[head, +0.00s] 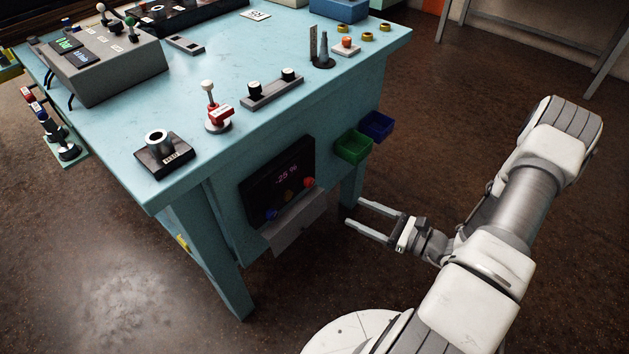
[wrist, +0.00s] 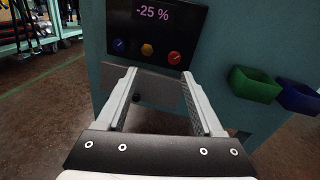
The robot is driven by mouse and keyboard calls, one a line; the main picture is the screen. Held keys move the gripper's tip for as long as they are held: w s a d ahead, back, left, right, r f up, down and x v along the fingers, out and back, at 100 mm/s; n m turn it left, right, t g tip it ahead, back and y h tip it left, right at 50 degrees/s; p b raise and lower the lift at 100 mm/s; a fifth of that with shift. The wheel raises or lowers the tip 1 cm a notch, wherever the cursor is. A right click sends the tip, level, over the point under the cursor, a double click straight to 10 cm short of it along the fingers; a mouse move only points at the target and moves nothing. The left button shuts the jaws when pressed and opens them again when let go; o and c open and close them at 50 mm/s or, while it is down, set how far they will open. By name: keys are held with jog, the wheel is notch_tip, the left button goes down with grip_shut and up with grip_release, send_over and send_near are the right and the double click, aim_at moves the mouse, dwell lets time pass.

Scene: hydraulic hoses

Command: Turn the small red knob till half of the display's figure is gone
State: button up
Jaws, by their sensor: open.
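The small red knob (head: 308,182) sits at the right end of a row of three knobs on a black panel on the side of the teal bench. It also shows in the wrist view (wrist: 174,58), above and ahead of the fingers. The display (wrist: 152,13) on that panel reads "-25 %" in pink figures; it also shows in the head view (head: 287,174). My gripper (head: 354,214) is open and empty, apart from the panel and to its right in the head view. In the wrist view its two fingers (wrist: 160,84) point toward the panel, below the knobs.
A blue knob (wrist: 119,45) and a yellow knob (wrist: 147,50) sit left of the red one. A grey plate (head: 298,224) hangs below the panel. Green (head: 354,146) and blue (head: 377,125) bins are fixed to its right. Open floor lies around my gripper.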

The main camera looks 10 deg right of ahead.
notch_tip(320, 180, down, 2)
jog(key=d+m+t+h, duration=0.2)
jog(key=m, duration=0.1)
jog(key=b, duration=0.2)
send_near(312, 183)
jog(key=x, duration=0.8)
jog(key=shift+w+a, duration=0.3)
grip_shut()
